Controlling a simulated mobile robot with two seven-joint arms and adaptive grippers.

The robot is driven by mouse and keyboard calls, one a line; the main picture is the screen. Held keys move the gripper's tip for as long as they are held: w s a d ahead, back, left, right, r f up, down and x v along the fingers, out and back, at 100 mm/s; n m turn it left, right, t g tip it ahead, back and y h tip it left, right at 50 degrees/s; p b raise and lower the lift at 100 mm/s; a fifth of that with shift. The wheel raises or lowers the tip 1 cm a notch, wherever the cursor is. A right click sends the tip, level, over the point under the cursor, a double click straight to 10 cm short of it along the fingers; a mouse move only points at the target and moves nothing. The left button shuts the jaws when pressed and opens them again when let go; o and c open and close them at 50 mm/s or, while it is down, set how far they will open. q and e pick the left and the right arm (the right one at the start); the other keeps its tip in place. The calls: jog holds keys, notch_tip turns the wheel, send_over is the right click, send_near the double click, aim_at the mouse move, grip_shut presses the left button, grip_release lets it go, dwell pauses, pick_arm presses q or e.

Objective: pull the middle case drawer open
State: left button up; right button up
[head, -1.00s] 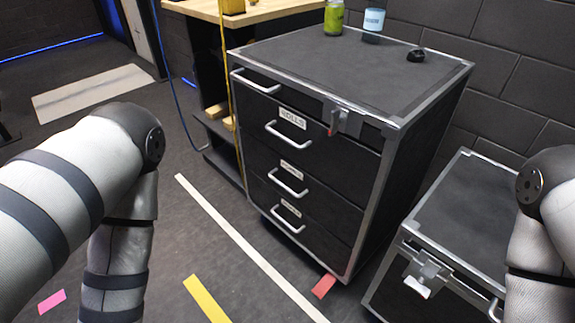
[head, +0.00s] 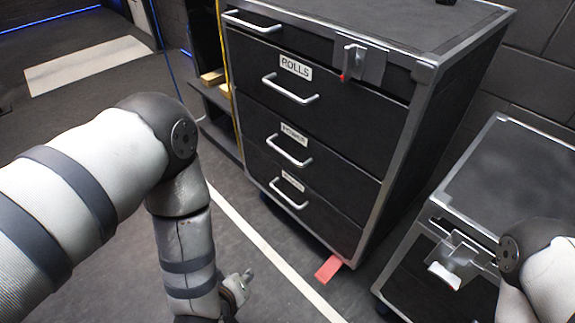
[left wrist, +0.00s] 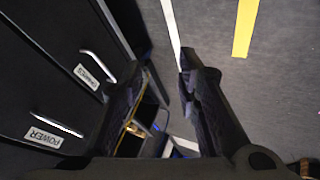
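The black case has a stack of drawers with pale bar handles, and all look shut. The drawer labelled POWER (head: 335,165) sits between the ROLLS drawer (head: 335,100) and the bottom drawer (head: 325,215). Its handle (head: 288,151) is unobstructed. In the left wrist view the POWER label (left wrist: 43,137) and its handle (left wrist: 57,124) lie at the left, outside the fingers. My left gripper (left wrist: 163,65) is open and empty, apart from the handles. In the head view it shows partly (head: 238,290), low in front of the case. My right gripper is out of view.
A second, lower case (head: 500,180) with a latch (head: 452,262) stands to the right. A red latch tab (head: 343,77) hangs near the case top. A white floor line (head: 255,243) and a red floor mark (head: 328,269) lie before the case. The floor left of it is open.

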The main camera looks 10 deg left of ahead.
pick_arm(q)
jog(key=w+d+n+t+b, duration=0.3)
jog(key=w+n+t, duration=0.1)
jog(key=w, duration=0.7)
jog(key=n+t+y+b, duration=0.3)
jog(key=n+t+b, duration=0.1)
jog(key=n+t, duration=0.15)
send_near(284, 153)
jog(key=shift+g, duration=0.25)
jog(key=b+x, duration=0.3)
jog(key=x, duration=0.7)
jog(key=shift+w+f, duration=0.1)
jog(key=shift+f, duration=0.05)
grip_shut()
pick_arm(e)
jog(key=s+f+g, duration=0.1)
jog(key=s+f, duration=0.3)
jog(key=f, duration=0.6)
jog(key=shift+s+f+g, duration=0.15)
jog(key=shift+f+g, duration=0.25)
